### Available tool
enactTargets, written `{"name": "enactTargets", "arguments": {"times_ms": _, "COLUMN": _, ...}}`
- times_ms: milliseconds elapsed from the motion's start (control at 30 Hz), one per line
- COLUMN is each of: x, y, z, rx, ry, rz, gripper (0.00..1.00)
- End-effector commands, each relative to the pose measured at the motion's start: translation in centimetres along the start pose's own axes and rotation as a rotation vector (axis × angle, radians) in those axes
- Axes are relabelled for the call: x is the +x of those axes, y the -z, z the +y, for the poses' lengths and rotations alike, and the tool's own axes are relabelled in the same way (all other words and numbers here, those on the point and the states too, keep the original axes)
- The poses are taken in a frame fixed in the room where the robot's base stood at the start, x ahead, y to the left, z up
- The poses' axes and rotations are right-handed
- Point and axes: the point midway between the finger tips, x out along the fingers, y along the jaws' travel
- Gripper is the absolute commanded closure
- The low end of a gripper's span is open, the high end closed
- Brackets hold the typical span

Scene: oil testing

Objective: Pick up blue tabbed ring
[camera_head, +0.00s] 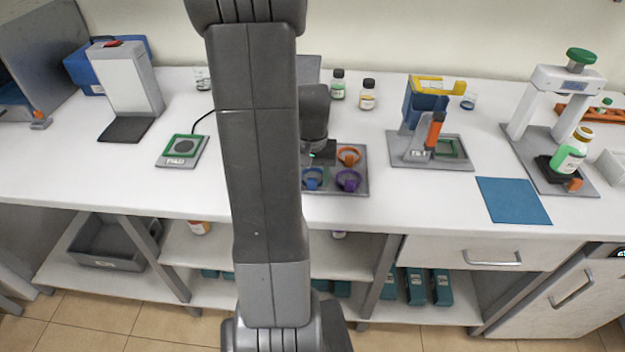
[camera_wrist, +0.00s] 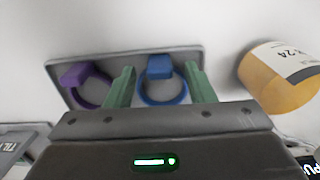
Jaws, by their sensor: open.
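The blue tabbed ring (camera_head: 312,179) lies at the front left of a grey tray (camera_head: 364,189) on the bench. In the wrist view the blue ring (camera_wrist: 160,68) shows its square tab and round loop between the two green fingers of my gripper (camera_wrist: 159,75). The fingers are open, one on each side of the ring. I cannot tell whether they touch it or how high they are above the tray. In the head view my gripper (camera_head: 322,152) is over the tray, and my arm hides the tray's left part.
A purple ring (camera_head: 348,181) lies right of the blue one, and an orange ring (camera_head: 348,155) behind it. In the wrist view a yellow-and-white labelled container (camera_wrist: 280,80) is close on the right. Two bottles (camera_head: 368,95) stand behind the tray. A blue mat (camera_head: 513,200) lies farther right.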

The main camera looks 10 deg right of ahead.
Motion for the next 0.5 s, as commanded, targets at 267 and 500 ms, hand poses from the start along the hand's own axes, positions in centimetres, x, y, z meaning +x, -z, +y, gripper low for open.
{"name": "enactTargets", "arguments": {"times_ms": 267, "x": 0.26, "y": 0.0, "z": 0.01, "rx": 0.0, "ry": 0.0, "rz": 0.001, "gripper": 0.53}}
{"name": "enactTargets", "arguments": {"times_ms": 500, "x": 0.24, "y": 0.0, "z": 0.01, "rx": 0.0, "ry": 0.0, "rz": 0.001, "gripper": 0.98}}
